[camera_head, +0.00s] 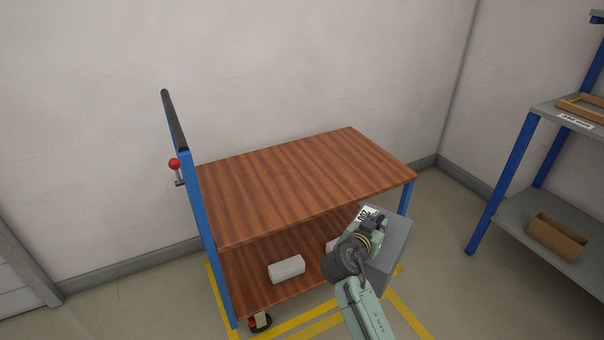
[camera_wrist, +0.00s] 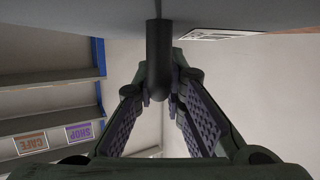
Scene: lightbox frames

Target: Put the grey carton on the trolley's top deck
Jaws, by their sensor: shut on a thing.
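The grey carton (camera_head: 393,250) is at my gripper (camera_head: 371,238), near the trolley's front right corner in the head view. It also fills the top of the wrist view (camera_wrist: 90,12), with a white label (camera_wrist: 222,33). My gripper's fingers (camera_wrist: 160,88) are shut on a dark round bar (camera_wrist: 158,50) that meets the carton. The trolley's wooden top deck (camera_head: 300,185) is bare. The carton overlaps the deck's front right side in the picture, lower than its surface. My gripper hides part of the carton.
A white box (camera_head: 287,268) lies on the trolley's lower deck (camera_head: 245,285), with another pale box (camera_head: 332,244) partly hidden. The blue handle post (camera_head: 203,220) with a red knob (camera_head: 174,163) stands at left. A shelf rack (camera_head: 540,210) stands at right.

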